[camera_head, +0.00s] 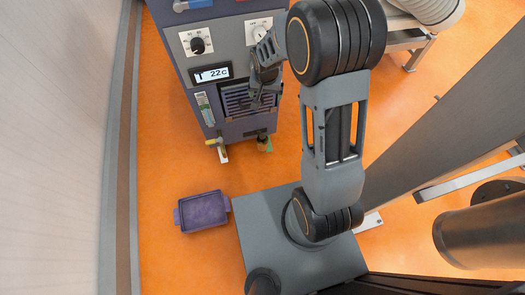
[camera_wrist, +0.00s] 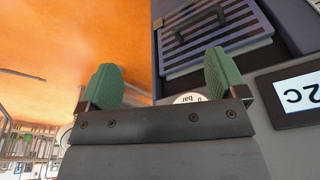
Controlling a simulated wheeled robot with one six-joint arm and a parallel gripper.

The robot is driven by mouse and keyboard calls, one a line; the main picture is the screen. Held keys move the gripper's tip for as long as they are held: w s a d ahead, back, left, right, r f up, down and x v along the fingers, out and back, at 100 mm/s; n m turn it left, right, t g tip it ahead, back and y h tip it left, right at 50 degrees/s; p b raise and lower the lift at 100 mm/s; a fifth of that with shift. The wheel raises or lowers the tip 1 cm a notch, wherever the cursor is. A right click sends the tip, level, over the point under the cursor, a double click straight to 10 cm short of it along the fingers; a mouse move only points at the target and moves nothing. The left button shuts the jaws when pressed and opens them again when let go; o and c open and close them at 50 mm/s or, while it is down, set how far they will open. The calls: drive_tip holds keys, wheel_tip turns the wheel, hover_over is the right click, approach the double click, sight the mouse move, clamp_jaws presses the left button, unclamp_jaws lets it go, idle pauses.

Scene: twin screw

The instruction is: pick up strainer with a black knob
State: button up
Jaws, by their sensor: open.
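My gripper (camera_wrist: 162,62) is open, with its two green fingers spread and nothing seen between them. In the head view my gripper (camera_head: 262,92) is in front of the purple-grey machine, over the right part of a dark striped panel (camera_head: 236,104). In the wrist view the striped panel (camera_wrist: 180,60) lies ahead, with a black handle (camera_wrist: 202,24) on its face. The gripper looks apart from it. I cannot tell for sure that this panel is the strainer. No other strainer can be made out.
The machine has a black dial (camera_head: 198,45), a "22c" display (camera_head: 212,74) and a gauge (camera_head: 260,30). Small valves (camera_head: 215,142) stick out low on its front. A purple tray (camera_head: 203,212) lies on the orange floor. A wall stands at left; floor between is clear.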

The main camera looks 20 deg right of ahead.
drive_tip(key=m+b, duration=0.2)
drive_tip(key=b, duration=0.8)
hover_over(262, 136)
drive_tip(key=s, duration=0.1)
drive_tip(key=shift+g, duration=0.4)
wheel_tip(262, 136, down, 33)
drive_tip(key=shift+w+d+f+b, duration=0.15)
drive_tip(key=shift+f+b, duration=0.4)
drive_tip(key=shift+f, duration=0.55)
drive_tip(key=shift+w+a+f+b, duration=0.1)
drive_tip(key=shift+w+f+b, duration=0.1)
drive_tip(key=shift+f+b, duration=0.65)
drive_tip(key=shift+w+d+f+b, duration=0.15)
drive_tip(key=shift+f+b, duration=0.15)
drive_tip(key=shift+f, duration=1)
drive_tip(key=shift+a, duration=0.1)
drive_tip(key=shift+r, duration=0.1)
drive_tip(key=c, duration=1.3)
